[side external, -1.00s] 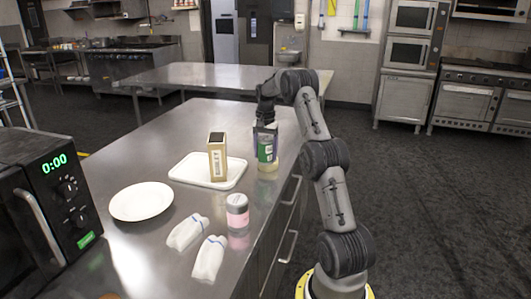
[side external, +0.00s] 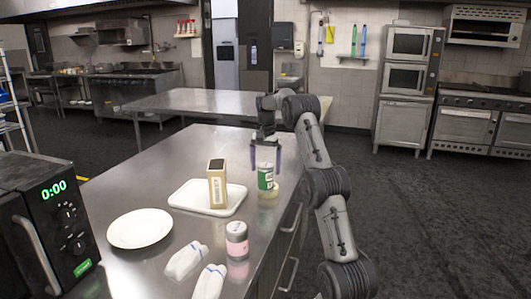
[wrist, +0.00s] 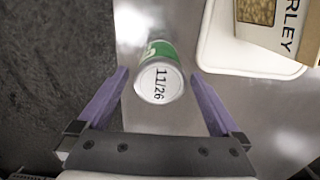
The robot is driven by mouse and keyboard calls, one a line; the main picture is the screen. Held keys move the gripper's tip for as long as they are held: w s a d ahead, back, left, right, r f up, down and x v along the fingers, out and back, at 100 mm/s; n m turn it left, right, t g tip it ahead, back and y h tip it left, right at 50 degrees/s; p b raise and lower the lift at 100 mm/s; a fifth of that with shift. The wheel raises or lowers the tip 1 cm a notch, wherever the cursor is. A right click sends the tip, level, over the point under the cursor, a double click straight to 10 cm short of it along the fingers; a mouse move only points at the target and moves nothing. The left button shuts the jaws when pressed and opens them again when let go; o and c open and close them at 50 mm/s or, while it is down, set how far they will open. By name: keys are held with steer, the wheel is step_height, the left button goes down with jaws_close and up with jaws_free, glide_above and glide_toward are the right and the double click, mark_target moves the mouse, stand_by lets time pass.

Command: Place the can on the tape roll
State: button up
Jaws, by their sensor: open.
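The green can (side external: 265,177) stands upright on the pale yellowish tape roll (side external: 268,197), near the counter's right edge. In the wrist view the can (wrist: 160,84) shows its white end marked "11/26". The tape roll is not visible in the wrist view. My gripper (side external: 265,164) is open above the can, with its purple fingers on either side of the can's upper part. In the wrist view my gripper (wrist: 160,74) has clear gaps between each finger and the can.
A white tray (side external: 181,198) holding a barley box (side external: 217,188) stands left of the can. A white plate (side external: 140,228), a pink-labelled can (side external: 237,240) and two white cloth-like bundles (side external: 186,261) lie nearer the camera. A microwave (side external: 45,235) stands at left.

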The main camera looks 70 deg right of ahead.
step_height(320, 180, up, 6)
steer(key=shift+r, duration=0.2)
steer(key=a+r+n+t, duration=0.1)
steer(key=a+r+n, duration=0.2)
steer(key=a, duration=0.6)
steer(key=w+a+r+n+t+h, duration=0.1)
steer(key=a+r+n, duration=0.2)
steer(key=a, duration=0.7)
steer(key=a+r+n, duration=0.3)
steer(key=a+r, duration=0.1)
steer(key=a, duration=0.5)
steer(key=s+a+f+n+t, duration=0.1)
steer(key=s+a+f+n, duration=0.2)
steer(key=s+a, duration=0.2)
steer(key=s+a+f+n+t, duration=0.1)
steer(key=s+a+f+n, duration=0.1)
steer(key=s+a, duration=0.3)
steer(key=s+a+f+n+t+y, duration=0.1)
steer(key=s+a+f+n, duration=0.2)
steer(key=a, duration=0.4)
steer(key=s+n, duration=0.1)
steer(key=s, duration=0.1)
steer(key=shift+s+a+f+t, duration=0.25)
steer(key=shift+s+f+t, duration=0.05)
steer(key=shift+f, duration=0.05)
